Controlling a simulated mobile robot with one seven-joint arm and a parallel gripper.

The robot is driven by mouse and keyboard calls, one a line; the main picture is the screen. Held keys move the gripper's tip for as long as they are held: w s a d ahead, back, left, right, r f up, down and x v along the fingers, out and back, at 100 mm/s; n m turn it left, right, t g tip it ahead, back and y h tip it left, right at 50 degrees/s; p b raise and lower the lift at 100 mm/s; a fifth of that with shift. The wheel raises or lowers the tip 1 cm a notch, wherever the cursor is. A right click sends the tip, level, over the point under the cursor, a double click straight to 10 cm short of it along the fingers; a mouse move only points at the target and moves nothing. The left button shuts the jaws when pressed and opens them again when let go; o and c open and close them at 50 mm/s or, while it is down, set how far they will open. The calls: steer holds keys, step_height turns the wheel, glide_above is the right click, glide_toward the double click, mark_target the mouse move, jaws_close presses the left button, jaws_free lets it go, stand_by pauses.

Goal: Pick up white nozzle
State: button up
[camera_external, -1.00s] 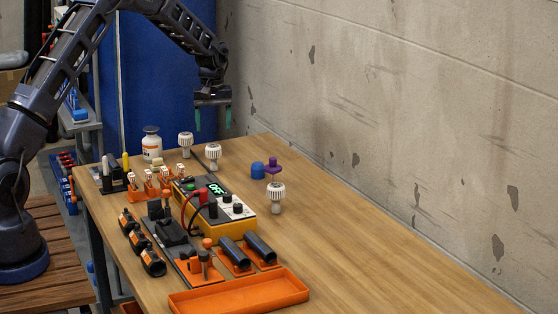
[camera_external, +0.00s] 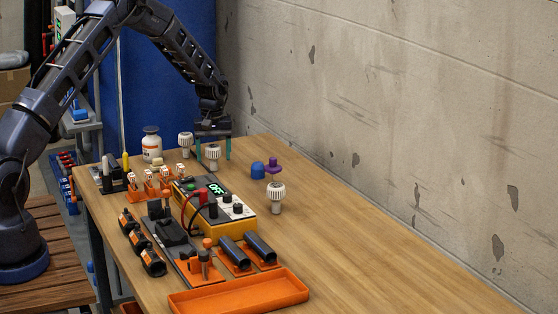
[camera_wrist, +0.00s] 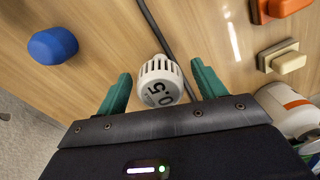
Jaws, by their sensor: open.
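Three white nozzles with ribbed heads stand on the wooden table: one (camera_external: 213,152) near my gripper, one (camera_external: 185,139) behind it to the left, and one (camera_external: 276,191) nearer the front right. My gripper (camera_external: 213,157) points down, open, with its green fingers on either side of the middle nozzle in the outside view. In the wrist view, a white nozzle (camera_wrist: 160,82) marked like "0.5" sits between the open fingers of my gripper (camera_wrist: 161,70), with a gap visible on each side.
A blue cap (camera_external: 257,171) and a purple part (camera_external: 273,167) lie to the right. A white bottle (camera_external: 152,148) stands to the left. A yellow meter (camera_external: 235,226), several orange holders and an orange tray (camera_external: 240,293) fill the front. The table's right side is clear.

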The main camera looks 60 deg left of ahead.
steer(key=shift+f, duration=0.9)
steer(key=c, duration=1.1)
steer(key=shift+o, duration=0.2)
steer(key=shift+r, duration=0.1)
